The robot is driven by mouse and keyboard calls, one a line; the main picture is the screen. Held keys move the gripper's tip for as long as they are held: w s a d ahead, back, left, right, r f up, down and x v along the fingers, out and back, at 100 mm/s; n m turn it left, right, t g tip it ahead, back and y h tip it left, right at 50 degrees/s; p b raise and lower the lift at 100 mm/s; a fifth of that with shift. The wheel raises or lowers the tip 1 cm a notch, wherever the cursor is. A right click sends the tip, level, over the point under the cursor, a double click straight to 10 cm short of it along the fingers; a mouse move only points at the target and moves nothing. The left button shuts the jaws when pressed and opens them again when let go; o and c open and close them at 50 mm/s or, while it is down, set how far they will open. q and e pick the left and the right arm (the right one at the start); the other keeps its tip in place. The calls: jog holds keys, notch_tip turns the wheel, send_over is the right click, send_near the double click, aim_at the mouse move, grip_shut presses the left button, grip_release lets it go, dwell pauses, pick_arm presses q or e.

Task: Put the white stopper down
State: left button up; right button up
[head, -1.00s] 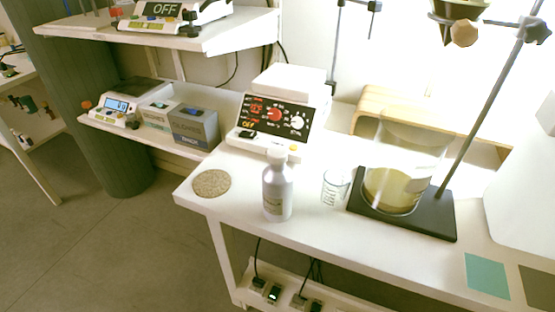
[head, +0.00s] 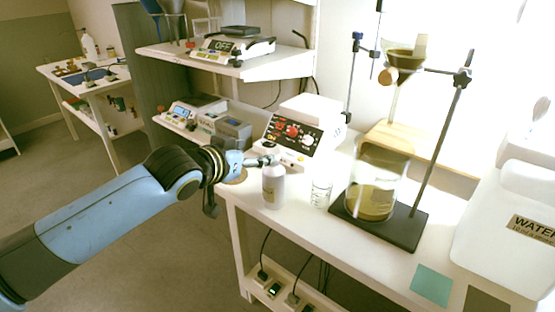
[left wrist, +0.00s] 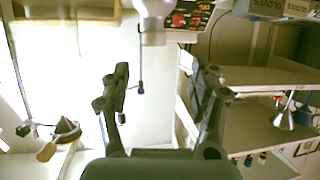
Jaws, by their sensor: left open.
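The silver bottle (head: 273,188) stands upright on the white bench, left of the glass beaker. In the left wrist view, which appears upside down, the bottle (left wrist: 153,12) hangs from the top edge with a pale, stopper-like top (left wrist: 153,38) at its lower end. In the head view this top is hard to make out beside the gripper. My left gripper (head: 264,160) is at the height of the bottle's top. Its fingers (left wrist: 163,92) are spread wide in the left wrist view, with nothing gripped between them. My right gripper is not in view.
A round cork mat (head: 240,178) lies at the bench's left end, partly hidden by my arm. The red-dial device (head: 292,135) stands behind the bottle. A small glass (head: 321,191), a large beaker (head: 372,190) and a black stand base (head: 400,228) are to the right.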

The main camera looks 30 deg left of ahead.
aim_at(273, 151)
pick_arm(q)
jog(key=x, duration=0.3)
jog(key=shift+f, duration=0.15)
jog(key=shift+w+d+f, duration=0.15)
jog(key=shift+w, duration=0.4)
jog(key=x, duration=0.4)
jog(key=shift+d+b, duration=0.3)
jog(key=shift+w+f, duration=0.25)
jog(key=shift+w, duration=0.05)
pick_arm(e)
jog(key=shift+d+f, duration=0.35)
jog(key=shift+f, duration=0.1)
pick_arm(q)
jog(key=c, duration=0.7)
grip_shut()
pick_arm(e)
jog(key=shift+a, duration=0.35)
